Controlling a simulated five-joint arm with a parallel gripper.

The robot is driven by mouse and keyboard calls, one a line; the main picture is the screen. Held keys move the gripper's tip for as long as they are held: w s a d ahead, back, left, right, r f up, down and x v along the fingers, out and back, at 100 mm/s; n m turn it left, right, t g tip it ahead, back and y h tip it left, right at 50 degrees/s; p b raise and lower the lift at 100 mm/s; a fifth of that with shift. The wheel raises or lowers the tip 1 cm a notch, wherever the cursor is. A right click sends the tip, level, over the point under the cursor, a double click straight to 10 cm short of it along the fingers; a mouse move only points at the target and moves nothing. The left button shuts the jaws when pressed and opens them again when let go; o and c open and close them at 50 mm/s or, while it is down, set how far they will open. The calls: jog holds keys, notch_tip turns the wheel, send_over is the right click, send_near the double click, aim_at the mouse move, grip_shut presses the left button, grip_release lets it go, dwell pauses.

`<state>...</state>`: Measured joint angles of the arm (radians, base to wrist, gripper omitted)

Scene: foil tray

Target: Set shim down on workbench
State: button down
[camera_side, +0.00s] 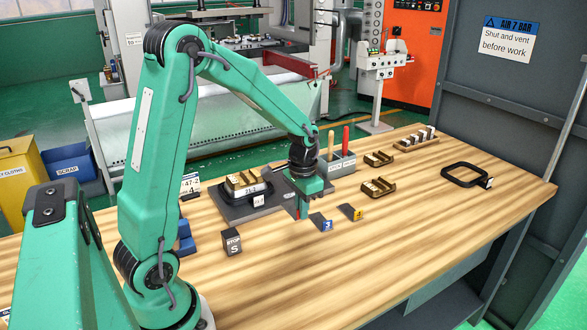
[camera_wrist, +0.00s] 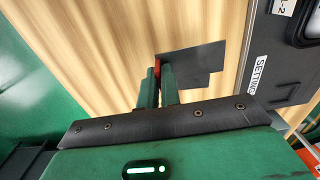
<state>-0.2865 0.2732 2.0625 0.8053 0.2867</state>
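The shim (camera_wrist: 192,65) is a thin dark grey plate with a red end. In the wrist view it stretches up and right from my fingertips. My gripper (camera_wrist: 157,88) has its fingers close together on it near the red end. In the side view my gripper (camera_side: 303,210) points down, low over the workbench (camera_side: 400,240), and the shim's red part (camera_side: 298,209) shows at the fingertips. The rest of the shim is mostly hidden there. I cannot tell whether it touches the wood.
Grey plates with a blue tag (camera_side: 322,223) and a yellow tag (camera_side: 351,212) lie right of my gripper. The setting plate (camera_side: 236,213) is left. A STOP block (camera_side: 231,242) stands in front of it. The bench's front right is clear.

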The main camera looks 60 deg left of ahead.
aim_at(301, 244)
jog(key=shift+f, duration=4.2)
jog(key=c, duration=1.8)
grip_release()
jog(key=shift+c, duration=0.2)
jog(key=shift+r, duration=0.2)
jog(key=shift+r, duration=2.05)
